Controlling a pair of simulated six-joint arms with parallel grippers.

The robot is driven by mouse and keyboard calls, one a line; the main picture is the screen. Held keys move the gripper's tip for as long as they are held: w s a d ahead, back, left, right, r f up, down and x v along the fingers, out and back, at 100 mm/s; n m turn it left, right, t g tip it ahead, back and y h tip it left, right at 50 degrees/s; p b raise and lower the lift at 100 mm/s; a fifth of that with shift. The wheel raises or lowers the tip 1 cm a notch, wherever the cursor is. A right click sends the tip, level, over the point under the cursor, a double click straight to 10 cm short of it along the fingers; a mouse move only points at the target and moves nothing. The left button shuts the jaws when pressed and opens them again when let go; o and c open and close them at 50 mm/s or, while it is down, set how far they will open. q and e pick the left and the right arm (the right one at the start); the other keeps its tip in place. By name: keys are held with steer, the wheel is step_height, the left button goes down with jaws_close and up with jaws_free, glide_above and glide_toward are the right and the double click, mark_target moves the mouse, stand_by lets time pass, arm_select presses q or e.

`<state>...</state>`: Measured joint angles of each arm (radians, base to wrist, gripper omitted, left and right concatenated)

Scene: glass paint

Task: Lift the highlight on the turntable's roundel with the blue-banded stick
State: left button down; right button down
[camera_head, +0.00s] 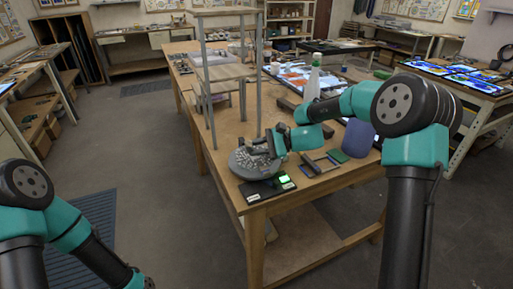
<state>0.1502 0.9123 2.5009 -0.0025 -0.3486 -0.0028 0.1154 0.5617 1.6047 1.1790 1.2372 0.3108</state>
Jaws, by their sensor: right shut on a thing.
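The grey round turntable (243,161) sits near the front left corner of the wooden table, with small pale pieces on top. The roundel's own marks are too small to make out. My right gripper (274,146) is low over the right side of the turntable, shut on a thin thing. That looks like a stick, but its band colour cannot be seen. The stick rest (320,164) lies right of the turntable, with a dark bar and a green block (338,156) beside it. Only my left arm's links show at lower left; its gripper is out of view.
A dark box (262,188) with a lit green display stands at the table's front edge. A wooden shelf frame (226,73) rises behind the turntable. Coloured glass (293,77) lies farther back.

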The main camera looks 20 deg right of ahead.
steer(key=shift+r, duration=2.5)
steer(key=shift+r, duration=0.1)
